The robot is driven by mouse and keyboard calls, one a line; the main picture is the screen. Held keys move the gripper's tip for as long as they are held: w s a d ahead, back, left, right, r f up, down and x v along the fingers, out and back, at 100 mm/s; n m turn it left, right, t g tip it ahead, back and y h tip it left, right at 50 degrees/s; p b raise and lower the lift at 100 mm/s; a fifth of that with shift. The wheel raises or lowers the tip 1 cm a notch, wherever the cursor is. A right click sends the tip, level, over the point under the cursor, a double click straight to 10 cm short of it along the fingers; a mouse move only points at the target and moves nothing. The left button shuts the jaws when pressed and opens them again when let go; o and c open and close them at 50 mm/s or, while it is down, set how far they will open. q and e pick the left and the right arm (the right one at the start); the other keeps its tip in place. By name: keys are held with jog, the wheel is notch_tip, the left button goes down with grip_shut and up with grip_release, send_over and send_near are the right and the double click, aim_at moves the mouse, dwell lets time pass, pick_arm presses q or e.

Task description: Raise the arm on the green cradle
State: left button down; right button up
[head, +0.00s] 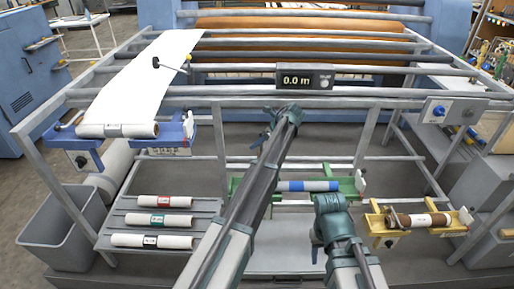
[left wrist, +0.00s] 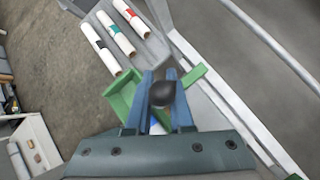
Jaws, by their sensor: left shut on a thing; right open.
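The cradle's green end also shows in the left wrist view (left wrist: 122,96). My left gripper (head: 263,137) is above the cradle's left side. In the left wrist view its two blue fingers (left wrist: 163,98) are shut on a dark rounded knob (left wrist: 162,93). The arm beneath the knob is hidden by the gripper. My right gripper (head: 319,243) is open, low in front of the cradle, and its fingers are mostly hidden.
A blue cradle (head: 185,133) at the left holds a white roll with its sheet running up into the machine. Several banded rolls lie on a rack (head: 120,222), near a grey bin (head: 65,230).

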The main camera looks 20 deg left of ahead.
pick_arm(q)
jog(key=shift+w+a+f+b, duration=0.2)
jog(key=shift+w+f+b, duration=0.1)
jog(key=shift+w, duration=0.4)
jog(key=shift+w+a+f+b, duration=0.2)
jog(key=shift+w+f, duration=0.05)
jog(key=shift+w, duration=0.4)
jog(key=c, duration=1.1)
grip_release()
jog(key=shift+o, duration=1.1)
jog(key=shift+w+f, duration=0.1)
jog(key=p+v, duration=1)
jog(key=v, duration=0.4)
jog(key=shift+p, duration=0.4)
